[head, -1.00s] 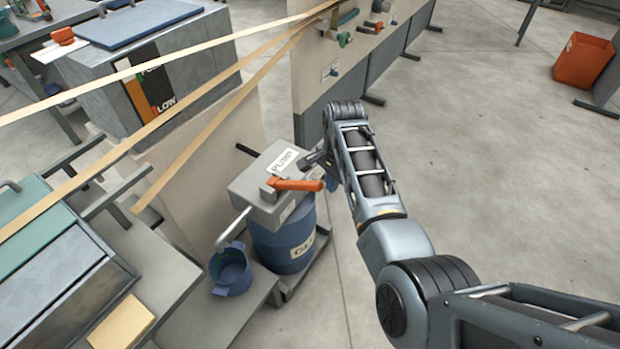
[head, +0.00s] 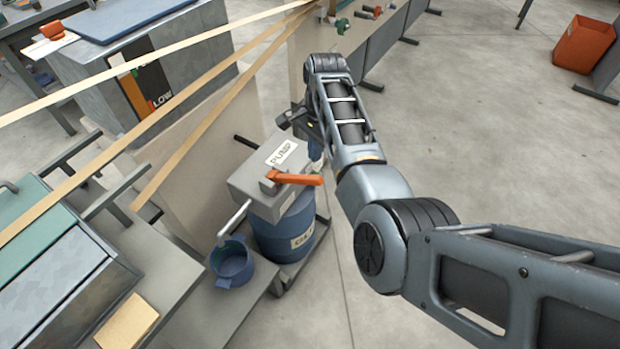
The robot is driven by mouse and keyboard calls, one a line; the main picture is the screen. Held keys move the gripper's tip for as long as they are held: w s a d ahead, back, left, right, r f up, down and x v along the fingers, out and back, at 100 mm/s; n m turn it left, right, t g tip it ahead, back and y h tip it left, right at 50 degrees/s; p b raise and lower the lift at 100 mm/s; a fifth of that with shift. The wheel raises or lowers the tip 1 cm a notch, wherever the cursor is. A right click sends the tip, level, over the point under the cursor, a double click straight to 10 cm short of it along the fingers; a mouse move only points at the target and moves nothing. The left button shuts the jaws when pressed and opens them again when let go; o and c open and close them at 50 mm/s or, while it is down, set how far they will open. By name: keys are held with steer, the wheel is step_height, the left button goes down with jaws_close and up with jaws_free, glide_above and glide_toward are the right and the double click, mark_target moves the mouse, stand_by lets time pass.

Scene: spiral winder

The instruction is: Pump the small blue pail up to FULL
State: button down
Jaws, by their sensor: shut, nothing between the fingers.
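The small blue pail (head: 232,266) stands on a low grey ledge under the pump's pale spout (head: 234,217). Its inside looks dark blue, and I cannot read a fill level or mark. The grey pump box (head: 252,187), labelled PUMP, sits on a blue drum (head: 283,232). An orange lever (head: 296,179) lies across the front of the box, pointing right. My gripper (head: 287,120) is shut and empty, small in the picture, above and behind the pump box. It is apart from the lever, and its fingers are hard to make out.
A grey cabinet (head: 85,95) with a LOW-marked panel stands at back left. Tan strips (head: 150,128) stretch across the upper left. A beige panel (head: 187,190) stands beside the pump. An orange bin (head: 585,45) is far right. The floor (head: 480,130) on the right is clear.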

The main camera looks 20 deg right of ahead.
mark_target(313, 175)
steer(key=shift+s+a+f+b, duration=0.1)
steer(key=shift+a+f+b, duration=0.05)
steer(key=shift+f+b, duration=1.55)
steer(key=shift+a+f+b, duration=0.15)
steer(key=shift+f+b, duration=1.45)
steer(key=shift+f, duration=0.3)
steer(key=shift+f+b, duration=1.35)
steer(key=shift+f, duration=0.8)
steer(key=shift+r, duration=0.1)
steer(key=d, duration=0.2)
steer(key=w+r, duration=0.1)
steer(key=shift+d, duration=0.4)
